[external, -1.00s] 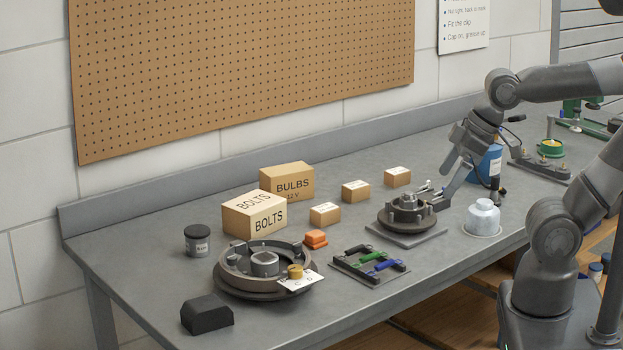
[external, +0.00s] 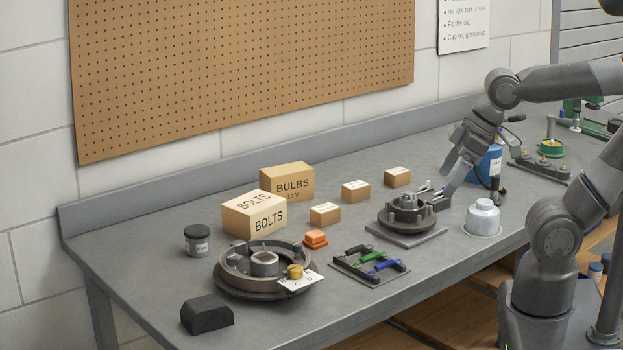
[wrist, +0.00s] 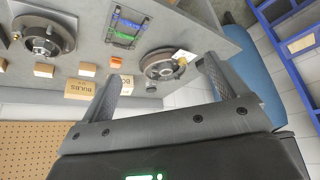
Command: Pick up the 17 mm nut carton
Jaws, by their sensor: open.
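Three small cardboard cartons stand apart on the bench: a front carton (external: 325,214), a middle carton (external: 356,191) and a back carton (external: 398,177). Their labels are too small to read, so I cannot tell which is the 17 mm one. Two small cartons also show at the left of the wrist view, one of them whole (wrist: 43,70). My gripper (external: 446,190) is above the bench, right of the cartons and close to the hub on its plate. In the wrist view my gripper (wrist: 160,78) has its fingers wide apart with nothing held.
The BOLTS box (external: 254,215) and BULBS box (external: 287,182) stand left of the cartons. A hub fixture (external: 405,215), a white jar (external: 483,218) and a blue container (external: 488,165) are near my gripper. An orange block (external: 315,239) lies before the front carton. The back strip is clear.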

